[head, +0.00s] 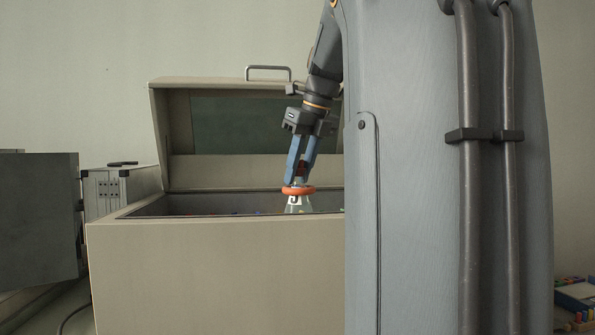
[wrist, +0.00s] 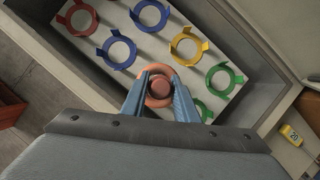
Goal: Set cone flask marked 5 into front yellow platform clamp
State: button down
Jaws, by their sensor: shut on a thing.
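My gripper (head: 299,181) reaches down into the open box, with its blue fingers shut on the neck of a cone flask (head: 297,203). The flask is pale with an orange ring round its neck and a dark mark on white, only partly readable. The box wall hides its lower part. In the wrist view my gripper (wrist: 159,98) holds the flask by its reddish top (wrist: 160,88). The white platform (wrist: 152,45) lies below with ring clamps.
A yellow device (wrist: 291,135) lies outside the box at right.

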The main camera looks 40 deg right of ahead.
jog(key=shift+f+b, duration=0.35)
jog(key=shift+f, duration=0.8)
dwell(0.4)
jog(key=c, duration=0.7)
grip_release()
jog(key=shift+c, duration=0.2)
notch_tip(320, 180, up, 7)
jog(key=p, duration=0.7)
jog(key=shift+r, duration=0.95)
